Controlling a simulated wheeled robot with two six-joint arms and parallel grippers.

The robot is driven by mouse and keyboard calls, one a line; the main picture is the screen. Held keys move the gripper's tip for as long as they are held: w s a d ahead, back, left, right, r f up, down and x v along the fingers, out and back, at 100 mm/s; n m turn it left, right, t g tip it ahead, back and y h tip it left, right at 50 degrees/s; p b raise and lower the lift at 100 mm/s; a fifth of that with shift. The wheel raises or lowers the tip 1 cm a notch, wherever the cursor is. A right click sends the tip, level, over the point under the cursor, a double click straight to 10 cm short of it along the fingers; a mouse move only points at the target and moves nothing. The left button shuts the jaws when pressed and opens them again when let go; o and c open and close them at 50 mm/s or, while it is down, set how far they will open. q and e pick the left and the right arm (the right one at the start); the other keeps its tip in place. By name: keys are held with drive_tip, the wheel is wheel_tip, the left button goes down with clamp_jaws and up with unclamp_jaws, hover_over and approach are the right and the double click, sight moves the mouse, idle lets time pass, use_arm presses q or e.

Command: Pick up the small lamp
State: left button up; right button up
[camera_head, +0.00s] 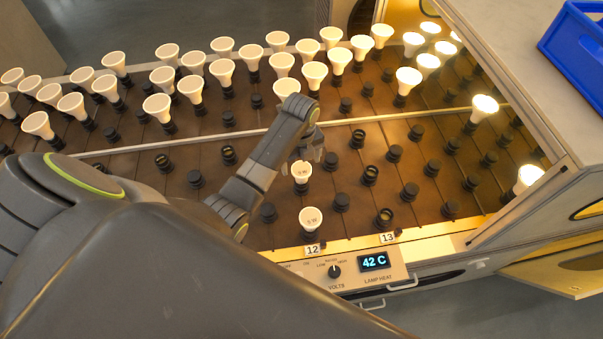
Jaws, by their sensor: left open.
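A small white lamp (301,174) with a printed wattage stands upright in a black socket on the brown rack, below my left gripper. A second white lamp (310,221), also marked with a wattage, stands nearer the front edge by the 12 label. My left gripper (308,158) is open, its fingers pointing down just above and behind the first lamp. I cannot tell whether the fingers touch that lamp. My left arm hides part of the rack to the left. My right gripper is not in view.
Several larger white lamps (221,71) fill the back and left; some at the right glow. Empty black sockets (340,202) surround the two lamps. A light rail (385,117) crosses the rack. The front panel has a knob (334,271) and a 42 C display (374,262). A blue crate (578,45) sits right.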

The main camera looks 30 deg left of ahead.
sight(302, 169)
use_arm(q)
drive_tip(key=shift+w+f+p, duration=0.15)
drive_tip(key=shift+f+p, duration=0.1)
drive_tip(key=shift+f, duration=1.4)
drive_tip(key=shift+w+f+p, duration=0.1)
drive_tip(key=shift+f+p, duration=0.15)
drive_tip(key=shift+f, duration=1.4)
drive_tip(key=c, duration=1.1)
drive_tip(key=shift+r, duration=0.1)
